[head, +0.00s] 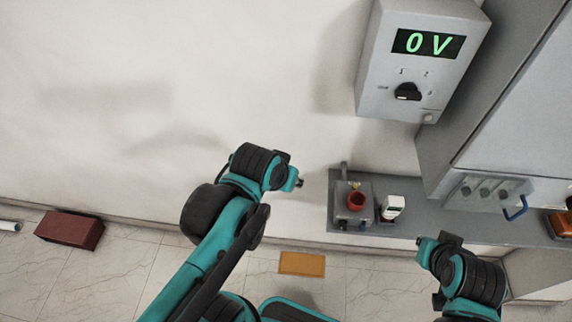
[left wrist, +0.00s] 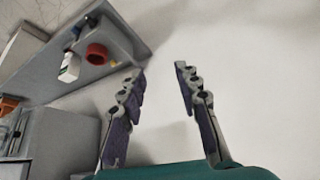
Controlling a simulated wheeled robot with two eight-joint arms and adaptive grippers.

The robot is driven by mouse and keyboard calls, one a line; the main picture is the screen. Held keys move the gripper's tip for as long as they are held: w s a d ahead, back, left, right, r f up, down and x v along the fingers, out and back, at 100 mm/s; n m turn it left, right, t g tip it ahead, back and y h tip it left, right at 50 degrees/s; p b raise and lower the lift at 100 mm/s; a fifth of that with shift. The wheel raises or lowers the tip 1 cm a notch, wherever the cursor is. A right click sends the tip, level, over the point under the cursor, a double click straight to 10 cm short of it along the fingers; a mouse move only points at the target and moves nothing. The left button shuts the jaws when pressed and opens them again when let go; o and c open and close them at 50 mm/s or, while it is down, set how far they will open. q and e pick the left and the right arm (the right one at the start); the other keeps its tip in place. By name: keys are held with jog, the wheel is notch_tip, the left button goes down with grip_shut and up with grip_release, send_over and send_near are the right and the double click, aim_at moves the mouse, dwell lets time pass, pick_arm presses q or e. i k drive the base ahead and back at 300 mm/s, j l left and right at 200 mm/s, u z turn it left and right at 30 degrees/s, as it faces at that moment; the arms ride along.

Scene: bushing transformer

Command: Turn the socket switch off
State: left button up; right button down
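A grey wall box (head: 375,75) at the upper right has a green display (head: 428,43) reading 0 V. Below the display is a black rotary knob (head: 408,91) with position marks around it. On the grey shelf (head: 440,220) stands a small grey unit (head: 342,197) with a round red socket-like part (head: 356,201); the red part also shows in the left wrist view (left wrist: 97,54). I cannot tell which part is the socket switch. My left gripper (head: 298,181) is left of the shelf, apart from everything; its fingers (left wrist: 160,73) are spread and empty. My right gripper (head: 426,250) is below the shelf, its fingers unclear.
A white device (head: 392,207) stands right of the red part. A large grey cabinet (head: 510,110) and a panel with a blue handle (head: 516,208) are at the right. A dark red box (head: 70,229) and an orange mat (head: 302,264) lie on the floor. The left wall is bare.

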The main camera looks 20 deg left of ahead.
aim_at(342, 223)
jog(key=k+j+z, duration=0.65)
jog(key=z, duration=0.15)
jog(key=k+j+z, duration=0.1)
jog(key=k+z, duration=0.3)
jog(key=k, duration=0.1)
